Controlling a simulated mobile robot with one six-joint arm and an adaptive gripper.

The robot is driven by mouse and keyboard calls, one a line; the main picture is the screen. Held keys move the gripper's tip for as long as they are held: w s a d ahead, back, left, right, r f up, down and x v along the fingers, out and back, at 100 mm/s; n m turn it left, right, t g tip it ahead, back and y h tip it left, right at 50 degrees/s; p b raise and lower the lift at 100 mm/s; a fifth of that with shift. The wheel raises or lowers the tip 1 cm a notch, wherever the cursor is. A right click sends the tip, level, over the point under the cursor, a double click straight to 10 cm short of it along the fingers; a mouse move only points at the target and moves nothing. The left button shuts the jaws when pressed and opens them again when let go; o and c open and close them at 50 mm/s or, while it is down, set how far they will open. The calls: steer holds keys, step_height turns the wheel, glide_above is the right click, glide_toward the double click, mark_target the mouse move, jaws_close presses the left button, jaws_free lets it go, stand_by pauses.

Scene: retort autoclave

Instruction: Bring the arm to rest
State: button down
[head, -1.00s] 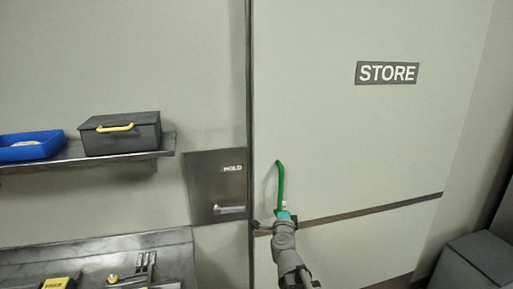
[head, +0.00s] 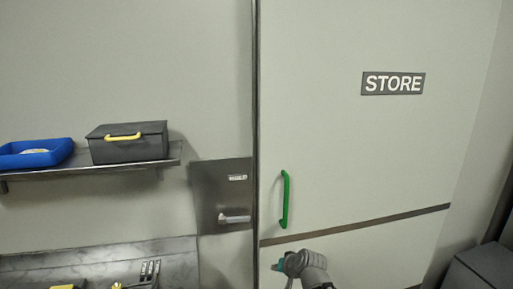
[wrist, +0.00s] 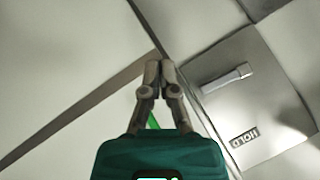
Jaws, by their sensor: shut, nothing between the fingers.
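My gripper (wrist: 159,68) is shut and empty in the wrist view, its two grey fingertips together in front of the teal body. In the head view my gripper (head: 276,266) is low, below the green door handle (head: 285,199) and apart from it. The handle is an upright bar on the pale STORE door (head: 350,150). A small piece of the green handle (wrist: 153,121) shows between the fingers in the wrist view; the rest is hidden behind my gripper.
Left of the door is a metal HOLD plate (head: 210,178) with a light lever (head: 234,218). A shelf (head: 100,168) holds a dark box (head: 128,146) and a blue tray (head: 40,155). A metal worktop (head: 170,262) lies lower left. A dark box-like object (head: 485,268) stands lower right.

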steer(key=s+d+f+n+g+h, duration=0.1)
steer(key=s+d+f+g+h, duration=0.4)
steer(key=s+d, duration=0.5)
steer(key=s+g, duration=0.2)
steer(key=shift+d+f+g, duration=0.25)
steer(key=shift+d+g, duration=0.05)
